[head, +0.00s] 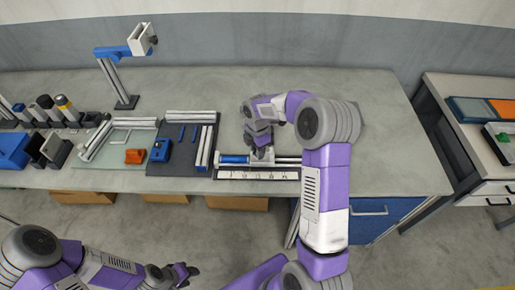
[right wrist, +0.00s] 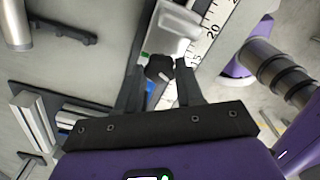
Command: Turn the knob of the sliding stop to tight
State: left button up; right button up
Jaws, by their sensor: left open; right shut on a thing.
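The sliding stop (right wrist: 172,35) is a pale metal block on a rail beside a ruler scale (right wrist: 213,22); in the head view the stop (head: 263,156) is partly hidden by my right gripper (head: 259,143). Its black knob (right wrist: 160,67) lies between the fingertips of my right gripper (right wrist: 158,82) in the right wrist view. The right gripper is shut on the knob. A small green mark shows beside the knob; whether it reads tight or loose I cannot tell. My left gripper (head: 187,272) is open and empty, low in front of the bench.
The stop's rail (head: 288,160) and ruler (head: 258,175) lie along the front of the grey bench (head: 385,130). To the left are a dark tray with metal bars, a blue device (head: 160,150) and an orange block (head: 135,156). The bench right of my right arm is clear.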

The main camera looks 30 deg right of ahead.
jog(key=m, duration=0.4)
jog(key=shift+m, duration=0.3)
jog(key=m, duration=0.3)
jog(key=shift+m, duration=0.3)
jog(key=m, duration=0.4)
jog(key=shift+m, duration=0.3)
jog(key=m, duration=0.3)
jog(key=shift+m, duration=0.3)
jog(key=m, duration=0.3)
jog(key=shift+m+p, duration=0.3)
jog(key=shift+p, duration=0.1)
jog(key=m, duration=0.3)
jog(key=shift+m+p, duration=0.3)
jog(key=shift+p, duration=0.05)
jog(key=m+p, duration=0.1)
jog(key=m, duration=0.2)
jog(key=shift+m, duration=0.3)
jog(key=shift+m+p, duration=0.5)
jog(key=shift+m, duration=1.4)
